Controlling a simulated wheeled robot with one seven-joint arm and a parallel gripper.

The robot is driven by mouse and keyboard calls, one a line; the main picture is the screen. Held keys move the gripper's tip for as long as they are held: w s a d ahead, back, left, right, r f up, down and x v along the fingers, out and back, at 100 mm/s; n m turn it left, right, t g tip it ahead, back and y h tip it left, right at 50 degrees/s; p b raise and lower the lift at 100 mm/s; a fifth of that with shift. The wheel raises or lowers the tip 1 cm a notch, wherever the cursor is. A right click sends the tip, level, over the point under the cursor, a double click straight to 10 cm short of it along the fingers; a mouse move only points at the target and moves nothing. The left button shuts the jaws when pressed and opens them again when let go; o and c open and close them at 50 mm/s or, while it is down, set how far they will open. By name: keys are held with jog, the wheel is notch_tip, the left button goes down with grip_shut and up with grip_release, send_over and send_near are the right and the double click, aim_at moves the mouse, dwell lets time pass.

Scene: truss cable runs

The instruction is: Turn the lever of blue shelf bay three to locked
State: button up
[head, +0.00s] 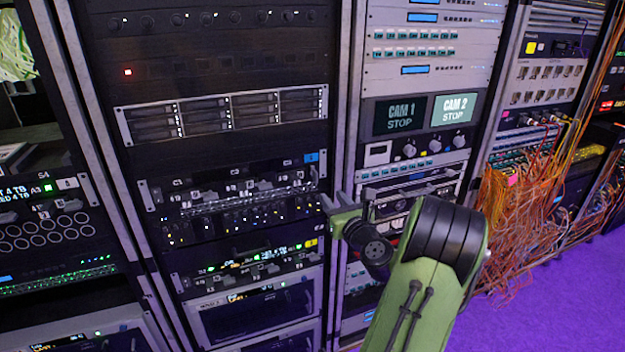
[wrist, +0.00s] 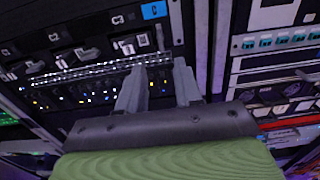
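The blue shelf (head: 222,186) is a dark rack row with a blue tag (head: 312,157) at its right end. The tag also shows in the wrist view (wrist: 153,10). Its bays carry small white marks, and the third mark (wrist: 117,20) is nearest the tag. Grey levers and blocks sit under the marks; an upright pale lever (wrist: 160,37) stands right of the third mark. Its exact setting is too small to tell. My gripper (wrist: 160,66) is open and empty, its fingers apart just below and in front of the shelf's right end. In the head view my gripper (head: 336,202) is right of the shelf.
A similar shelf with a yellow tag (head: 310,243) lies below. A rack post (head: 343,110) stands right of the blue shelf, and a rack with screens (head: 455,109) stands beyond it. Loose orange cables (head: 520,210) hang at the right. The purple floor (head: 570,300) is clear at lower right.

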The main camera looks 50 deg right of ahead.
aim_at(317, 177)
jog(key=p+x, duration=0.1)
jog(key=x, duration=1)
jog(key=shift+w+d+r, duration=0.1)
jog(key=shift+c, duration=0.4)
grip_shut()
